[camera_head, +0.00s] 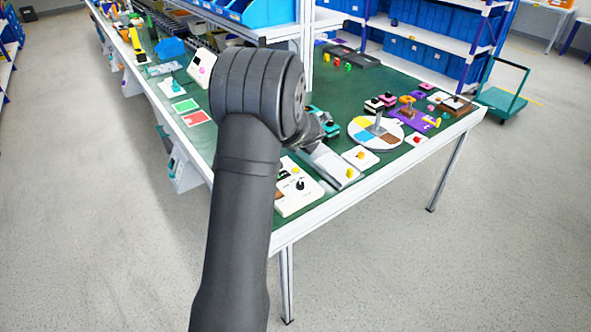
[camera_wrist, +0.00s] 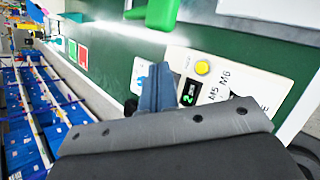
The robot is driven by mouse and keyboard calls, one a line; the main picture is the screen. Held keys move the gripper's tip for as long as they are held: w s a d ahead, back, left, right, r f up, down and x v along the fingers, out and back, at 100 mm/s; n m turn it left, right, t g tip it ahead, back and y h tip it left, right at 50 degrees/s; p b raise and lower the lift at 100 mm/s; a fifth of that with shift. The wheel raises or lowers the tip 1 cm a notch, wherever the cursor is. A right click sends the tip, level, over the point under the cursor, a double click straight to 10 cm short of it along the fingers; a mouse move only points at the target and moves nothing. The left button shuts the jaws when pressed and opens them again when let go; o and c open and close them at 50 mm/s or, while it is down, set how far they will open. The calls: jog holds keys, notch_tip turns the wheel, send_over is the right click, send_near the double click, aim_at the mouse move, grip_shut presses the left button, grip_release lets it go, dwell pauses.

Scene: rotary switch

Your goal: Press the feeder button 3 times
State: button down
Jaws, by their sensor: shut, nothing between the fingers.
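A white panel (camera_head: 298,200) lies near the table's front edge, partly behind my arm. It has a yellow button (camera_head: 295,170) and a black knob (camera_head: 300,185). In the wrist view this panel (camera_wrist: 262,90) shows the round yellow button (camera_wrist: 202,67), a small display with a green digit 2 (camera_wrist: 188,93), and the markings M5 and M6. No label names the feeder button. My gripper (camera_wrist: 157,72) is shut and empty, just left of the yellow button in the wrist view. Whether it touches the panel cannot be told. Part of the panel is hidden by my gripper.
White pads with yellow parts (camera_head: 361,157) lie to the right of the panel. Further right are a round, coloured sorting disc (camera_head: 362,136) and a purple board (camera_head: 416,121). Red and green cards (camera_head: 195,118) lie on the left. A green object (camera_wrist: 160,12) shows in the wrist view.

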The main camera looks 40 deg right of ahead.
dwell(0.3)
send_over(296, 173)
jog(key=shift+f, duration=4.35)
jog(key=shift+f, duration=0.2)
jog(key=shift+f, duration=0.25)
jog(key=shift+f, duration=0.45)
jog(key=shift+r, duration=0.85)
jog(key=shift+r, duration=2.55)
